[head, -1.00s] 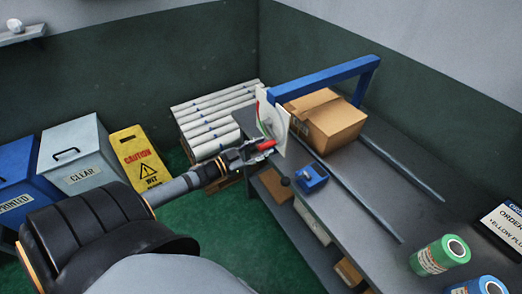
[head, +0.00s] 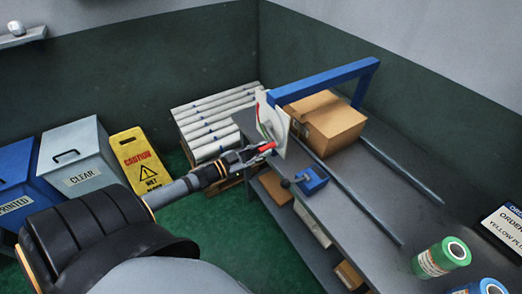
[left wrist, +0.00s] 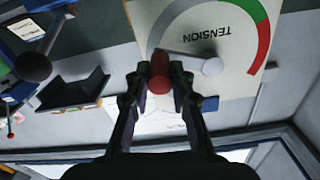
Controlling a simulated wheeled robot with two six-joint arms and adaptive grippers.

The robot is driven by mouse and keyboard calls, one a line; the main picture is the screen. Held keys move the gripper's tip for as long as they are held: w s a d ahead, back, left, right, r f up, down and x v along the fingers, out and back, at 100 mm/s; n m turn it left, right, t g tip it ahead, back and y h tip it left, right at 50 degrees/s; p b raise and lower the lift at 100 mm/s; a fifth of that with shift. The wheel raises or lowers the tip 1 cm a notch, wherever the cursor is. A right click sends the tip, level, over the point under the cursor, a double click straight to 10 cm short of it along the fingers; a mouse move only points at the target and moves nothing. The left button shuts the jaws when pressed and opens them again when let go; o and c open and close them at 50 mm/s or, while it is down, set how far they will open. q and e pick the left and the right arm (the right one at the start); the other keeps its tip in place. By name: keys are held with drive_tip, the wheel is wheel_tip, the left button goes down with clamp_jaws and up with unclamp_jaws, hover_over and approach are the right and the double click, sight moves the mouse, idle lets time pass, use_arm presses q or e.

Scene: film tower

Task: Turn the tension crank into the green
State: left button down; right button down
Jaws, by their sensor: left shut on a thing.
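The white tension dial plate (head: 280,128) stands at the end of the blue frame on the bench. It fills the top of the left wrist view (left wrist: 185,25), upside down, with a grey, green and red arc. The crank's round hub (left wrist: 212,66) is light grey. Its arm runs left to the red crank knob (left wrist: 159,70), which also shows in the head view (head: 267,147). My left gripper (left wrist: 160,82) is shut on the red knob, with a finger on either side. In the head view the left gripper (head: 262,150) is just in front of the dial. I see no separate needle clearly.
The blue frame (head: 325,77) arches over a cardboard box (head: 330,122) on the grey bench (head: 385,170). Bins and a yellow caution sign (head: 140,160) stand at the left.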

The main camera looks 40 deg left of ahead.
use_arm(q)
drive_tip(key=shift+w+a+f+m, duration=0.1)
drive_tip(key=shift+a+f+m, duration=0.1)
drive_tip(key=shift+f+m, duration=0.3)
drive_tip(key=shift+a+f+m, duration=0.15)
drive_tip(key=shift+f+m, duration=0.15)
drive_tip(key=shift+m, duration=0.4)
drive_tip(key=w+a+f+m+b, duration=0.1)
drive_tip(key=a+m, duration=0.3)
drive_tip(key=m, duration=0.5)
drive_tip(key=w+a+f+m+b, duration=0.1)
drive_tip(key=w+a+m, duration=0.2)
drive_tip(key=m, duration=0.6)
drive_tip(key=shift+a, duration=1.3)
drive_tip(key=c, duration=1.2)
unclamp_jaws()
drive_tip(key=shift+o, duration=0.2)
